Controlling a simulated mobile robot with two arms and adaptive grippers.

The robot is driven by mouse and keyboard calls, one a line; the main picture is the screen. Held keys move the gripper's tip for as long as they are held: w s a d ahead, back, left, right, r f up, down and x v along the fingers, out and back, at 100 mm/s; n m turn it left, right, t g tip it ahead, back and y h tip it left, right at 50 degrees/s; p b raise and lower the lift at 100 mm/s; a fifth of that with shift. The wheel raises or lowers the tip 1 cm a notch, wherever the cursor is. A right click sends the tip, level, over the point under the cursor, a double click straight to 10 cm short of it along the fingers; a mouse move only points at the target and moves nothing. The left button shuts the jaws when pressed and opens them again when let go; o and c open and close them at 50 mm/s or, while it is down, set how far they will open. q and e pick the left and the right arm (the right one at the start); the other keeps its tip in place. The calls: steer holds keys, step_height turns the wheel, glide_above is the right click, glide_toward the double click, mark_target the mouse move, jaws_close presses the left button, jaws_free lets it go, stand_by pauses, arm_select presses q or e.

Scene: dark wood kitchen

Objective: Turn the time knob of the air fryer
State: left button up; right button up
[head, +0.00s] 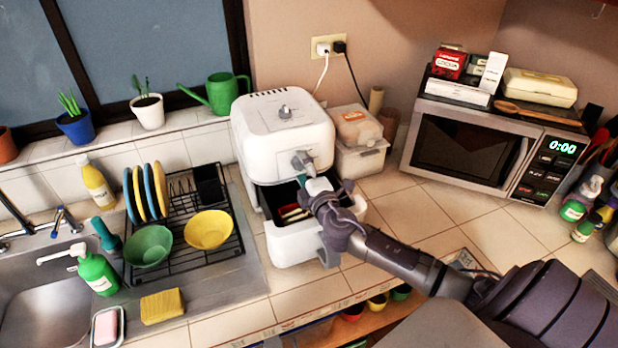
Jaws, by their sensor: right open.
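The white air fryer (262,135) stands on the tiled counter beside the dish rack. One grey knob (285,112) is on its top, and another grey knob (302,161) is on the upper front; I cannot read which is the time knob. Its drawer (290,243) is pulled out, with red and pale pieces of food inside. My right gripper (320,187) is open, just below and in front of the front knob, above the open drawer. Whether a finger touches the knob cannot be told. My left gripper is not in view.
A dish rack (228,247) with bowls and plates stands left of the fryer. A lidded container (358,160) is close on its right, then a microwave (465,148). The counter in front of the microwave is clear. The sink is at the far left.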

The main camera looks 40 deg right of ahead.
steer(key=v, duration=1.1)
steer(key=shift+s+a, duration=0.15)
steer(key=shift+s, duration=0.2)
steer(key=shift+f, duration=0.1)
